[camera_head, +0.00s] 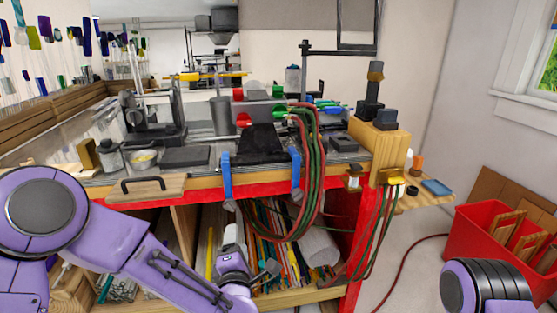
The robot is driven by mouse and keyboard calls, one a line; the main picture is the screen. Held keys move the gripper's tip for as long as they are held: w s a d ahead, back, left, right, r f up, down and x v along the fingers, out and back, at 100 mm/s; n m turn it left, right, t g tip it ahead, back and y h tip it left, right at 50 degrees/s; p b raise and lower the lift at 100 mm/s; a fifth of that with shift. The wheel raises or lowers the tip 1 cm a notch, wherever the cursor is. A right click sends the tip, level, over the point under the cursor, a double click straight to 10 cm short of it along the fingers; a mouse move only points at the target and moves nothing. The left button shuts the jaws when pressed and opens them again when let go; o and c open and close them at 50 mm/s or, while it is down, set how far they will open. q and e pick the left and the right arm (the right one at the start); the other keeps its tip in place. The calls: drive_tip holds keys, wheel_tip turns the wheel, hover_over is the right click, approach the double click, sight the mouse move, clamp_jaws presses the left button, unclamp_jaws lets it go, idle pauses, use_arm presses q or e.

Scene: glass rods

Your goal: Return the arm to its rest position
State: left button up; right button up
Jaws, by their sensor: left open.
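My left arm (150,250) is purple and comes in from the left, bent across the lower left of the view. My left gripper (232,237) is small and partly hard to make out in front of the open shelf under the workbench. It is open, and I see nothing held in it. Coloured glass rods (288,250) lie on that shelf behind and to the right of the gripper. Part of my right arm (485,285) shows at the lower right, and its gripper is out of view.
The workbench (330,172) has a red front edge and carries a torch with red and green hoses (305,150) hanging down. A wooden board with a black handle (145,188) is close above my left arm.

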use_arm(q)
drive_tip(key=s+a+f+m+g+h, duration=0.1)
drive_tip(key=s+a+f+m+g, duration=0.2)
drive_tip(key=s+f+m, duration=0.5)
drive_tip(key=s+a+f+m+g+h, duration=0.1)
drive_tip(key=s+a+f+m+g, duration=0.2)
drive_tip(key=f, duration=0.9)
drive_tip(key=s+a+f+m+g+y, duration=0.1)
drive_tip(key=s+a+f+g, duration=0.3)
drive_tip(key=s, duration=0.7)
drive_tip(key=s+a+f+m+g, duration=0.3)
drive_tip(key=s+f, duration=0.4)
drive_tip(key=s, duration=0.5)
drive_tip(key=a+m, duration=0.1)
drive_tip(key=a, duration=0.1)
drive_tip(key=shift+a+f+m+g+y, duration=0.2)
drive_tip(key=shift+a+m+g+y, duration=0.1)
drive_tip(key=shift+a+g+y, duration=0.1)
